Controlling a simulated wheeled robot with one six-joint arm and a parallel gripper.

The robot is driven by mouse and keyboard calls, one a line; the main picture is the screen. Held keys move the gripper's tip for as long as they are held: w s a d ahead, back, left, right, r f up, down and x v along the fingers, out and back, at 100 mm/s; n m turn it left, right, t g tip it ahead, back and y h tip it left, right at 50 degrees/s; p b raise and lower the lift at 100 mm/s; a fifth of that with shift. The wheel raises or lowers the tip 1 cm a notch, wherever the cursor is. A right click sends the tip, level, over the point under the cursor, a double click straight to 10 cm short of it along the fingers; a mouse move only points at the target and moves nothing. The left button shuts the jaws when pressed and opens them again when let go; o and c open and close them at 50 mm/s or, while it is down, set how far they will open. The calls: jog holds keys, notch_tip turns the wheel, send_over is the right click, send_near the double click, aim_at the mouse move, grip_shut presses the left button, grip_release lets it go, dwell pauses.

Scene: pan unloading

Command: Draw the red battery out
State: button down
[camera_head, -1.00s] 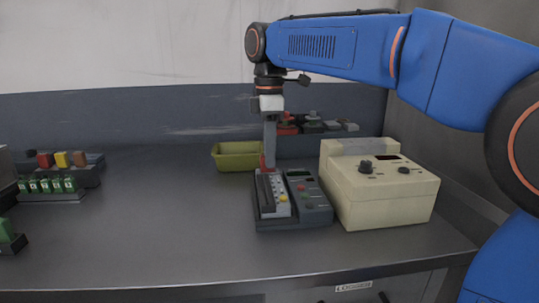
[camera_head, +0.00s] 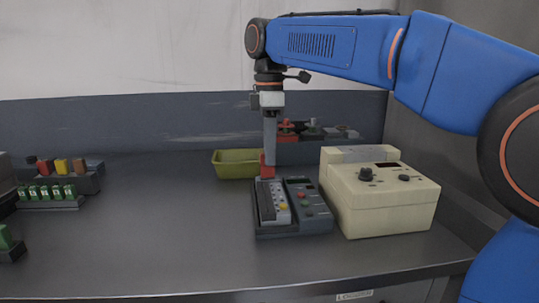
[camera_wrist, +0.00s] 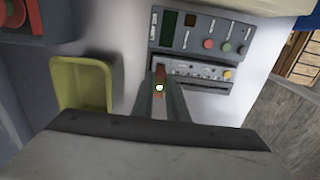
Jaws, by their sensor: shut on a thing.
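The red battery (camera_head: 267,167) is held upright between the jaws of my gripper (camera_head: 269,156), at the back end of the dark grey device (camera_head: 292,231). Its lower end is close to the device's back edge; I cannot tell whether it is still partly inside. In the wrist view the battery (camera_wrist: 160,71) shows as a dark red strip between the fingers of my gripper (camera_wrist: 160,92), beside the device's panel (camera_wrist: 202,35). A white-green dot shows on or near it. The fingers hide part of the battery.
A yellow-green bin (camera_head: 232,164) stands behind and left of the device. A cream box with knobs (camera_head: 380,197) stands close on the right. Racks with green and coloured blocks (camera_head: 50,192) are at far left. The bench's middle left is clear.

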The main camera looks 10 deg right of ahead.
jog(key=shift+r, duration=1.1)
jog(key=shift+r, duration=0.1)
